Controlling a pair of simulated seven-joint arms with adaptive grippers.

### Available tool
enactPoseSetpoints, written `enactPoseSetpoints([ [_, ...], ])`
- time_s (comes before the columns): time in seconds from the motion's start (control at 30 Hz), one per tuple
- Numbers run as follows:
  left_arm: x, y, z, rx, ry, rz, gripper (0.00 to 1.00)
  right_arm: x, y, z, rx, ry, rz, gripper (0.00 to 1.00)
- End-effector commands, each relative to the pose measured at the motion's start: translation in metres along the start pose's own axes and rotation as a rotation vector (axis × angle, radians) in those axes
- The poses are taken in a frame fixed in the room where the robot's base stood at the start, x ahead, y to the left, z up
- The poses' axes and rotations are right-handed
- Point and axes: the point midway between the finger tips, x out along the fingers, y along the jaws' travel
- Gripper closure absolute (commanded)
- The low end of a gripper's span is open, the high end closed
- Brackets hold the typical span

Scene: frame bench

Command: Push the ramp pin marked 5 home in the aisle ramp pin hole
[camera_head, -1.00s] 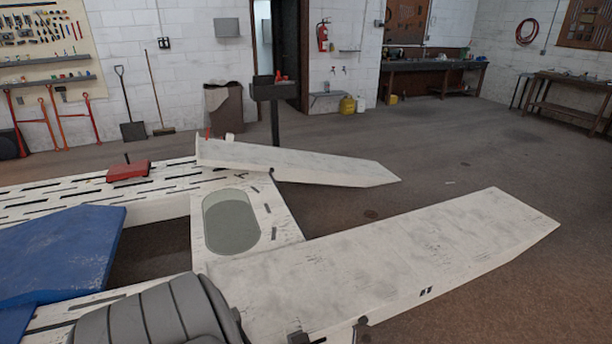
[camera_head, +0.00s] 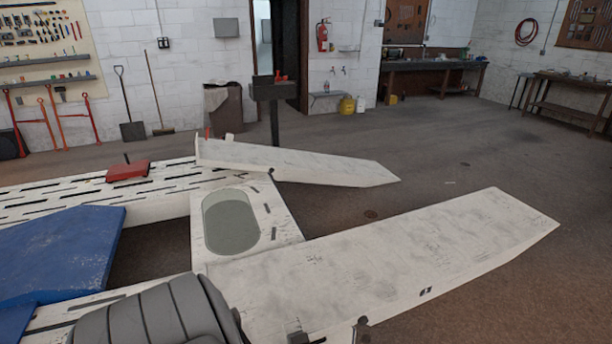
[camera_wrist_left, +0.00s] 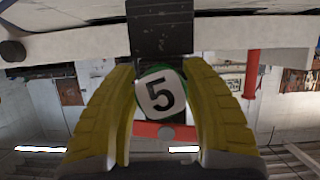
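In the left wrist view my left gripper (camera_wrist_left: 159,75) has its two yellow fingers against either side of the ramp pin marked 5 (camera_wrist_left: 160,93). The pin's white face with a black 5 and a green rim shows between the fingertips. A dark block (camera_wrist_left: 160,30) stands right beyond the pin; the pin's shank and the hole are hidden, so I cannot tell how deep it sits. Two pale ramps show in the head view, a far one (camera_head: 300,163) and a near one (camera_head: 400,255). Neither gripper shows in the head view.
A pale frame with an oval opening (camera_head: 231,222) joins the ramps. A grey seat (camera_head: 155,315) and a blue panel (camera_head: 60,255) are at the lower left. A red block (camera_head: 128,171) lies on the slotted rail. The floor right of the ramps is clear.

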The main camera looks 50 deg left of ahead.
Motion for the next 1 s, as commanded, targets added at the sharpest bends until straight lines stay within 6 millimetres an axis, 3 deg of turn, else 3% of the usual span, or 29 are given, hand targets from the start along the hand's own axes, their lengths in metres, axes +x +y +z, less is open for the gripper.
enactPoseSetpoints([
  [0.27, -0.009, 0.000, 0.002, -0.001, -0.004, 0.001, 0.55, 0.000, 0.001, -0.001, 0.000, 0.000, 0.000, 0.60],
  [0.7, -0.080, 0.000, 0.002, -0.001, -0.005, 0.000, 0.55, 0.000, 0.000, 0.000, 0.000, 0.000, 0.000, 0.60],
  [1.0, -0.113, 0.000, 0.001, 0.000, -0.002, 0.000, 0.55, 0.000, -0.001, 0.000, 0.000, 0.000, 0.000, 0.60],
])
